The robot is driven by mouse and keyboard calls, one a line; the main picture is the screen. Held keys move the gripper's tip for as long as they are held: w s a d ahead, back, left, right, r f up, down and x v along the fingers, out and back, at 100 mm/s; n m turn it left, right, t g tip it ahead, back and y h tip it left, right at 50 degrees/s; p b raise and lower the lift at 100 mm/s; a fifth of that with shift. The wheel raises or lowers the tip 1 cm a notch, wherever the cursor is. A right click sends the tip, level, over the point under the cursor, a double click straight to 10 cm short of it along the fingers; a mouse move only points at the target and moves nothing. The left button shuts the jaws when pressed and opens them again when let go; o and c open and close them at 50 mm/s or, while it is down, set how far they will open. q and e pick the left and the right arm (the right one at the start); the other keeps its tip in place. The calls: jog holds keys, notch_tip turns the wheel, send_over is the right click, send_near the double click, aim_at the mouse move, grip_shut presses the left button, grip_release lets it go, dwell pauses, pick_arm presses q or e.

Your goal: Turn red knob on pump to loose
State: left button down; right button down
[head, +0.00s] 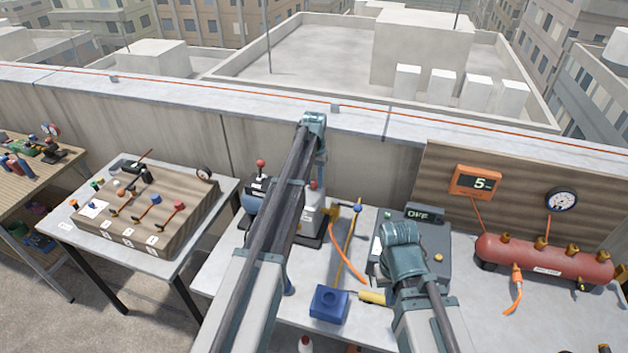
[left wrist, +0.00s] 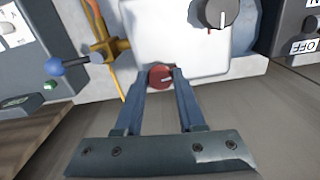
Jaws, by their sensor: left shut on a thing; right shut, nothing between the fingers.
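The red knob (left wrist: 160,77) shows between the two fingertips of my left gripper (left wrist: 158,72) in the left wrist view. The fingers are shut on its sides. The knob sits on the pale front of the pump (left wrist: 185,45), below a larger black knob (left wrist: 214,13). In the head view my left arm reaches over the bench, and its gripper (head: 318,172) points down at the pump; the arm covers much of the pump. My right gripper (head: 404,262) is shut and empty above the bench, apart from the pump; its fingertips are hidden.
A grey box reading OFF (head: 425,214) stands right of the pump. A blue-knobbed valve (head: 357,208) with hoses and a blue block (head: 329,304) are close by. A red tank (head: 545,262) lies at the right. A second table (head: 72,232) with a lever board stands left.

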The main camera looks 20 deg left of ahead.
pick_arm(q)
jog(key=n, duration=0.4)
jog(key=shift+n, duration=0.4)
jog(key=n, duration=0.3)
jog(key=shift+d+n, duration=0.1)
jog(key=shift+n, duration=0.2)
jog(key=n, duration=0.4)
jog(key=shift+w, duration=0.1)
jog(key=shift+n, duration=2)
jog(key=c, duration=0.5)
grip_release()
jog(key=shift+r, duration=0.15)
